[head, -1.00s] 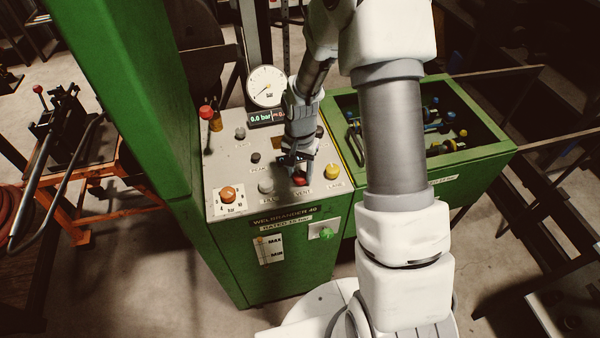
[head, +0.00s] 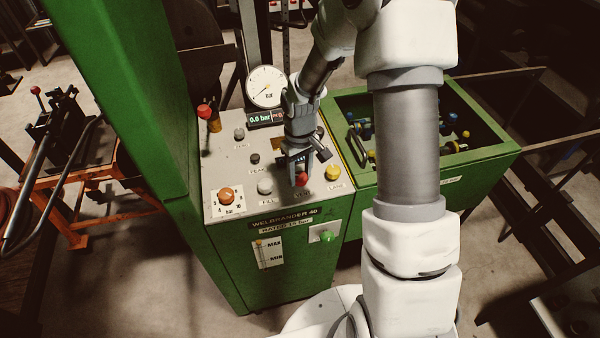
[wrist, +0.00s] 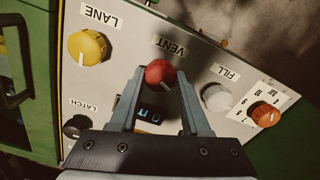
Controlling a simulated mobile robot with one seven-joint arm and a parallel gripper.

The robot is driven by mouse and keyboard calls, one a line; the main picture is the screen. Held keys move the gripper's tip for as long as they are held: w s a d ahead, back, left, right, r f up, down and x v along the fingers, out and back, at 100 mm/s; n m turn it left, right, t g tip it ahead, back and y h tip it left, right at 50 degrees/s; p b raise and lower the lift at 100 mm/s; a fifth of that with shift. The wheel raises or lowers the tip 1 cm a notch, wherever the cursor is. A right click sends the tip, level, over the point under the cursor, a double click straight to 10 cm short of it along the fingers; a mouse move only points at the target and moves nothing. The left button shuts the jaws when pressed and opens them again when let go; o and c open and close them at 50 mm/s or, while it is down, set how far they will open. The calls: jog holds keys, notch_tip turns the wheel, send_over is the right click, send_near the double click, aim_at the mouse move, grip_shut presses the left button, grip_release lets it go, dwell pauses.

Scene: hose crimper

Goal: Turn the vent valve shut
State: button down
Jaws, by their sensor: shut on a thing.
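The vent valve is a round red knob (head: 302,180) on the sloping grey panel, and it shows in the wrist view (wrist: 160,73) beside the label VENT. My gripper (head: 300,172) is over the front of the panel, pointing down at the knob. In the wrist view its two fingers (wrist: 161,80) stand on either side of the red knob and are shut on it. The fingers hide the knob's base, and I see no clear pointer mark on it.
A white FILL knob (head: 265,186) and a yellow LANE knob (head: 333,172) flank the vent valve closely. An orange knob (head: 226,196) sits at left. A dial gauge (head: 267,87) stands behind, above a display reading 0.0 bar. A green bin (head: 480,158) adjoins at right.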

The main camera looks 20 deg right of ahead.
aim_at(300, 175)
jog(key=n, duration=0.5)
dwell(0.6)
jog(key=shift+c, duration=1.8)
grip_release()
notch_tip(300, 175, up, 18)
jog(key=p, duration=0.1)
jog(key=shift+f, duration=0.25)
